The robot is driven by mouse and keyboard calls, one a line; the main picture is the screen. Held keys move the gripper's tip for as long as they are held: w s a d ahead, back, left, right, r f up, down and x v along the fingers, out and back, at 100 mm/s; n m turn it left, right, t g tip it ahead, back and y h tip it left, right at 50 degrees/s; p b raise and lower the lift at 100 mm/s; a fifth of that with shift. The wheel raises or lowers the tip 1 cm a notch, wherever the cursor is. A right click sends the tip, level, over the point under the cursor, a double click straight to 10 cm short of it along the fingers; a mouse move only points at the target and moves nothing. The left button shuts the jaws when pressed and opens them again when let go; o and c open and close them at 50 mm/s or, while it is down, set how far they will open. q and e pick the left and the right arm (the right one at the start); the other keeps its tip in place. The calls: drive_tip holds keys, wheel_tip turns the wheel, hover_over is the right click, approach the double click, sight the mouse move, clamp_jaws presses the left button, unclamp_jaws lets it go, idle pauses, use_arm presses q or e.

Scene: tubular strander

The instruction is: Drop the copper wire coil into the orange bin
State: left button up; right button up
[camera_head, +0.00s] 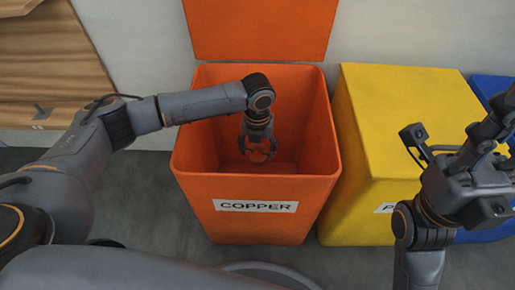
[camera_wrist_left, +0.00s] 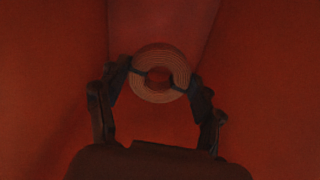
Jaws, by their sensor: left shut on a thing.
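The orange bin (camera_head: 256,222), labelled COPPER, stands in the middle of the head view with its lid (camera_head: 262,30) raised at the back. My left gripper (camera_head: 258,152) reaches down inside its opening, below the rim, with the bin walls around it. The gripper is shut on the copper wire coil (camera_wrist_left: 160,95), a ringed disc with a round hole, seen between the two fingers in the left wrist view. In the head view the coil is small and partly hidden by the fingers. My right gripper (camera_head: 499,122) is at the right edge, away from the orange bin, its tips unclear.
A yellow bin (camera_head: 405,105) with a closed top stands close to the right of the orange bin. A blue bin (camera_head: 490,88) is partly visible beyond it. A wooden board (camera_head: 50,60) is at the upper left. A pale wall runs behind; the floor is dark grey.

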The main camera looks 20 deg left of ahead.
use_arm(q)
drive_tip(key=o, duration=1.5)
drive_tip(key=shift+c, duration=0.2)
drive_tip(key=shift+r, duration=0.1)
wheel_tip(320, 180, up, 12)
